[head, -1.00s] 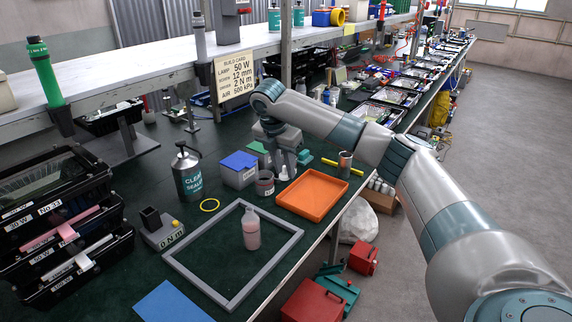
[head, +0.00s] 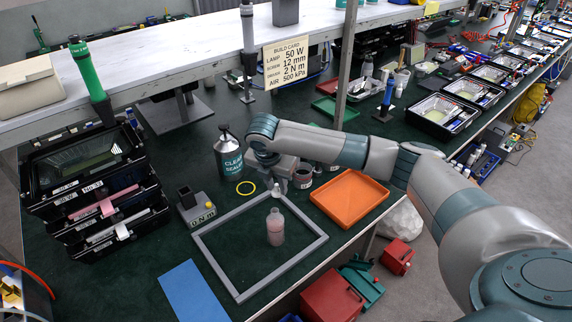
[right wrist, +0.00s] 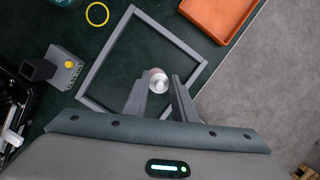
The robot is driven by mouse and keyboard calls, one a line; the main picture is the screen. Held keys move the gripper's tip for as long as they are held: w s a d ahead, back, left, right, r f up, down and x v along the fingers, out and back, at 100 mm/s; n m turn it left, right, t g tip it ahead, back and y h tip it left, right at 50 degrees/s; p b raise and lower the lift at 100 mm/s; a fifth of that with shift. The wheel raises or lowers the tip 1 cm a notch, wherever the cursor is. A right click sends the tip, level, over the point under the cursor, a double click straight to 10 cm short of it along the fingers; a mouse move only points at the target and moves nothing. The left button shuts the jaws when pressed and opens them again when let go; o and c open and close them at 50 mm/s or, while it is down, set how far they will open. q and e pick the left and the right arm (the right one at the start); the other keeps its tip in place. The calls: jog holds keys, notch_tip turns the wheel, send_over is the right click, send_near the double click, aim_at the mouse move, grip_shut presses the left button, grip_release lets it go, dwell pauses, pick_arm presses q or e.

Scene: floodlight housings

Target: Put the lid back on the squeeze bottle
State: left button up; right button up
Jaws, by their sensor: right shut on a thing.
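The squeeze bottle (head: 275,228), translucent with pinkish contents, stands upright and without a lid inside the grey square frame on the green bench. My right gripper (head: 277,184) is shut on the small white lid (head: 277,192) and holds it above the bottle, apart from it in the head view. In the right wrist view the lid (right wrist: 158,83) sits between the fingertips of my right gripper (right wrist: 159,86), and it hides much of the bottle (right wrist: 151,73) below. My left gripper is not in view.
The grey frame (head: 222,267) surrounds the bottle. An orange tray (head: 350,199) lies to the right. A dark-labelled can (head: 229,155), a yellow ring (head: 245,188) and a grey torque block (head: 197,208) stand behind and left. A blue sheet (head: 194,291) lies in front.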

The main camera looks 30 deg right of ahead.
aim_at(274, 194)
jog(key=shift+a, duration=0.55)
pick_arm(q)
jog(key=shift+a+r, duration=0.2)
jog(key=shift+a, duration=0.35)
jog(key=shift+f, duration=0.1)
pick_arm(e)
jog(key=shift+f, duration=0.15)
jog(key=shift+f+b, duration=0.55)
jog(key=shift+b, duration=0.25)
notch_tip(274, 194, down, 3)
jog(key=b, duration=0.3)
jog(key=shift+r, duration=0.1)
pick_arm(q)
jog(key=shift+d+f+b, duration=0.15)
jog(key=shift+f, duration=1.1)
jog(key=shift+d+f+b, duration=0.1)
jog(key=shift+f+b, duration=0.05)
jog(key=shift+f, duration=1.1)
pick_arm(e)
jog(key=shift+f, duration=1.05)
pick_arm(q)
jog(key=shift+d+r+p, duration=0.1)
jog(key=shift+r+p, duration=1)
